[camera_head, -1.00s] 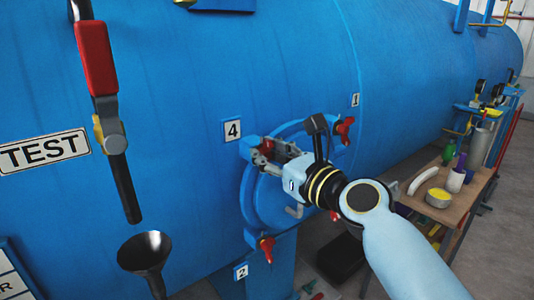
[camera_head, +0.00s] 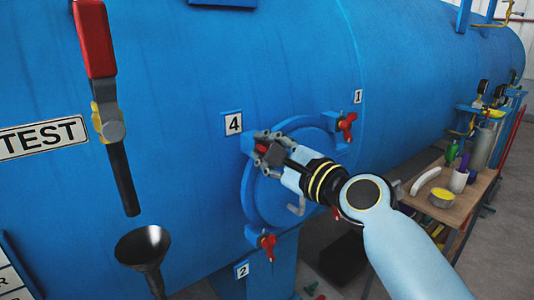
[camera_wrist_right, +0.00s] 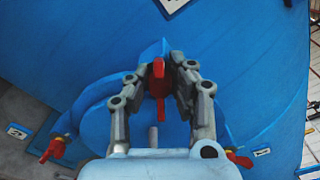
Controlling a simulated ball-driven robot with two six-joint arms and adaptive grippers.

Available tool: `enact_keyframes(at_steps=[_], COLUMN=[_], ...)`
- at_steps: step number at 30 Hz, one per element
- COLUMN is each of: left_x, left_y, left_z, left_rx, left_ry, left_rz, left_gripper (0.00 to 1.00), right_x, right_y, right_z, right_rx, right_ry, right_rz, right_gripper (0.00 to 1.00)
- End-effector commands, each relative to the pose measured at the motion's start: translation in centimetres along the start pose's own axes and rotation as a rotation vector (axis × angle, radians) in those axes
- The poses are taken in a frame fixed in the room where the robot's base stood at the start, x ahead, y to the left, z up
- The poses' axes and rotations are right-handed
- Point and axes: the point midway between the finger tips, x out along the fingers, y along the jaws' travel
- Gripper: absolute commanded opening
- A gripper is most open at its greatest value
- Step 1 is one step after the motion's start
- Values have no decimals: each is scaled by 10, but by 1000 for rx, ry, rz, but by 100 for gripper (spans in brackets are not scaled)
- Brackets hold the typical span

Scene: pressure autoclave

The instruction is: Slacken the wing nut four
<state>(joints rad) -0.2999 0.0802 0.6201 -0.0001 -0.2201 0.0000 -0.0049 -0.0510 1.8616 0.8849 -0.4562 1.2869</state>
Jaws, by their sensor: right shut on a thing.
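Wing nut four is red (camera_head: 262,149) and sits at the upper left of the round blue hatch (camera_head: 252,195), below the label 4 (camera_head: 233,123). In the right wrist view the wing nut (camera_wrist_right: 159,72) stands between the two fingers, one wing pointing toward the camera. My right gripper (camera_head: 266,146) is shut on it, the grey fingers on either side (camera_wrist_right: 160,80). The gripper hides part of the nut in the head view. My left gripper is not in view.
Other red wing nuts are by labels 1 (camera_head: 346,126) and 2 (camera_head: 267,247). A grey hatch handle (camera_head: 297,206) is below my gripper. A red-handled lever (camera_head: 98,45) and black funnel (camera_head: 143,247) are at left. A cluttered wooden bench (camera_head: 460,203) is at right.

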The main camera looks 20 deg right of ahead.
Motion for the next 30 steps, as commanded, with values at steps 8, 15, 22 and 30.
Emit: enact_keyframes(at_steps=[8, 15, 22, 30], left_x=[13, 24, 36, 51], left_y=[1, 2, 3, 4], left_z=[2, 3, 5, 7], left_rx=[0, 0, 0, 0], left_ry=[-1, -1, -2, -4], left_rz=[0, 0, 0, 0], left_gripper=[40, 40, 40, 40], right_x=[0, 0, 0, 0], right_y=[4, 6, 7, 9], right_z=[-2, -2, -4, -5], right_rx=[-261, -489, -707, -963], right_ry=[0, 0, 0, -1], right_rz=[3, 2, 3, 3], right_gripper=[0, 0, 0, 0])
